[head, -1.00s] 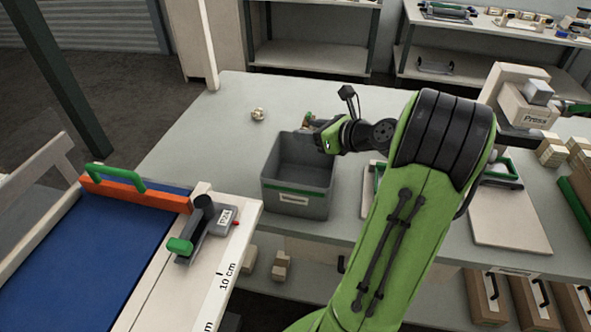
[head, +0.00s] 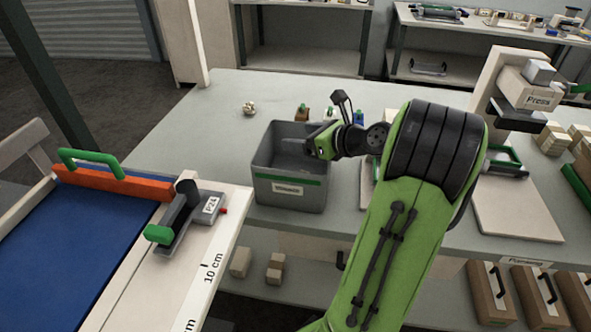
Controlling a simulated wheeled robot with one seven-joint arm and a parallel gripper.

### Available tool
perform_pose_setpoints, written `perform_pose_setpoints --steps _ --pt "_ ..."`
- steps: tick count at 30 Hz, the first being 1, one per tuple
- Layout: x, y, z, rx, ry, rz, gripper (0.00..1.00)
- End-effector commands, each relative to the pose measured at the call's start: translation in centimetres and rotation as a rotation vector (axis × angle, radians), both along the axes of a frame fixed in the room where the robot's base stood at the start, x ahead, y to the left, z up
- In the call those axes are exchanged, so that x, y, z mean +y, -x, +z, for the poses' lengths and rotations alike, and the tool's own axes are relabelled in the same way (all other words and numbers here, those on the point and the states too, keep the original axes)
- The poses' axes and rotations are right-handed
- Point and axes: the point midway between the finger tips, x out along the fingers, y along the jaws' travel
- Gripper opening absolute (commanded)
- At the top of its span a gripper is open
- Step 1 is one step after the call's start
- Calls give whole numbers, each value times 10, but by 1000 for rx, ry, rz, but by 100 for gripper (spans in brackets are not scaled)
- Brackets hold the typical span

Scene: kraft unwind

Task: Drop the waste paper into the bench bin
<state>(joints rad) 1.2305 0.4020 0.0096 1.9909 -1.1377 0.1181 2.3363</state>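The bench bin (head: 270,193) is a grey open box with a green stripe and a label, standing on the grey bench top. A small crumpled pale ball (head: 249,108), which looks like waste paper, lies on the bench behind and left of the bin, apart from it. My gripper (head: 291,146) reaches in from the right over the bin's opening, its tip pointing left. Its fingers are small and dark against the bin's inside, so I cannot tell whether they are open or hold anything. The bin's floor is mostly hidden.
Small bottle-like items (head: 302,114) stand behind the bin. A press (head: 527,92) and a pale board (head: 513,212) are to the right. A blue-topped table with an orange bar (head: 112,182) and a grey clamp device (head: 183,216) stands at front left. The bench's left part is clear.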

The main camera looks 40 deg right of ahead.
Motion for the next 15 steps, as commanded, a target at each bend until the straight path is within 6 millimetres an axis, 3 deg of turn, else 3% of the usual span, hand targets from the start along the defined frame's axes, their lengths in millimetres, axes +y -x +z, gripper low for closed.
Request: perform_pose_setpoints --steps 8,11,15 --pt "-1 3 2 1 0 -1 78" --pt "-3 17 9 1 1 -4 78" --pt "-8 53 26 1 -1 -8 78"
